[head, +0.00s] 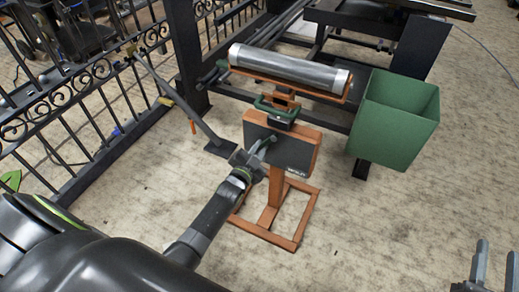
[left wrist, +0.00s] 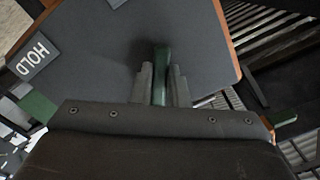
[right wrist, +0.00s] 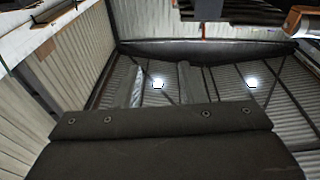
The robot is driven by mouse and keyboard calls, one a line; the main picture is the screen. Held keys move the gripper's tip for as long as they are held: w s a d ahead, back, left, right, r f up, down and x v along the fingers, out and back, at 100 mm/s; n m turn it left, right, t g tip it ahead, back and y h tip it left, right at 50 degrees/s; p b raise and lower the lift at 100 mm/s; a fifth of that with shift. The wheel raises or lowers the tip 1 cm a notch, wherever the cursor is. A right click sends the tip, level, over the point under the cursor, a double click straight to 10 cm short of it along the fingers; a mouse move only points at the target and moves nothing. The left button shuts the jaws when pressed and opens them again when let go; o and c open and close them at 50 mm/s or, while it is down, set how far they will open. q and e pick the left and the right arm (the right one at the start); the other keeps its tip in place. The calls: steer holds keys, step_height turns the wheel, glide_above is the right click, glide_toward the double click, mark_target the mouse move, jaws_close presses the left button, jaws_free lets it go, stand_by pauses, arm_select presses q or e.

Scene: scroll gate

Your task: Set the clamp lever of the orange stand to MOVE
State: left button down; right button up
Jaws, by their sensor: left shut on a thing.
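The orange stand (head: 277,200) stands on the floor in the middle of the head view. It carries a dark panel (head: 290,152) with an orange edge. A green clamp lever (head: 268,143) sits on the panel's face. My left gripper (head: 250,160) reaches it from the lower left and is shut on it. In the left wrist view the green lever (left wrist: 161,75) stands between the two fingers, and a HOLD label (left wrist: 35,57) lies on the panel at the left, apart from the lever. I cannot see a MOVE label clearly. My right gripper (head: 482,268) is open and empty at the lower right.
A metal roll (head: 290,66) rests on the orange cradle atop the stand, above a green handle (head: 275,108). A green bin (head: 394,122) is to the right. A black scroll fence (head: 75,110) runs along the left.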

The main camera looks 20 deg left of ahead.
mark_target(260, 147)
arm_select(q)
steer(key=c, duration=1.4)
jaws_free()
